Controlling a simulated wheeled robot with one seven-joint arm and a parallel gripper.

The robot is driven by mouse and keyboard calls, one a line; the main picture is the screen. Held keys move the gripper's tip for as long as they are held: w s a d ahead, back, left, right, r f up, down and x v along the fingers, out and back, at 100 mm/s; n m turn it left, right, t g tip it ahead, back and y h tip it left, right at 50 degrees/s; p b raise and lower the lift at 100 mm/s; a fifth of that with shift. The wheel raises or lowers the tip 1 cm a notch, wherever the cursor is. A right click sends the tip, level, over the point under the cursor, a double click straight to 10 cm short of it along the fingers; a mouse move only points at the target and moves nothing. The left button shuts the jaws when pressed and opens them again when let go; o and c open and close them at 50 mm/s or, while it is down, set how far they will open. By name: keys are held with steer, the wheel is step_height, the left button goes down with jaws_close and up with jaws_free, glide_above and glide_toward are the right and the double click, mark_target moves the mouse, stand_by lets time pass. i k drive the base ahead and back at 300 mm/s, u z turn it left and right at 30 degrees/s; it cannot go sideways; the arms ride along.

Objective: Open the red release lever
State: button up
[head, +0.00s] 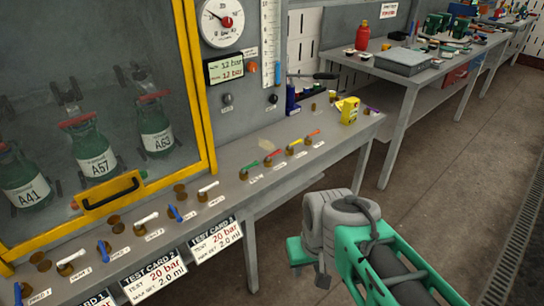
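A red-handled lever (275,154) stands on a brass base on the bench ledge, between a green-handled lever (248,165) and a yellow-handled one (295,144). An orange-red lever (313,133) stands at the right end of this row. Small labels lie in front of them, too small to read. My gripper (309,262) is low in front of the bench, below and apart from the levers. Its fingers are partly hidden by my grey and green arm, so its opening is unclear.
A yellow-framed glass cabinet (205,100) holds several green cylinders. White and blue levers line the ledge (230,190) to the left. A pressure gauge (222,22) and display (225,68) hang above. A yellow box (348,111) stands right of the levers. Floor at right is clear.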

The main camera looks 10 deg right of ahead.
mark_target(278, 151)
steer(key=u, duration=0.55)
steer(key=i, duration=0.7)
steer(key=u, duration=0.4)
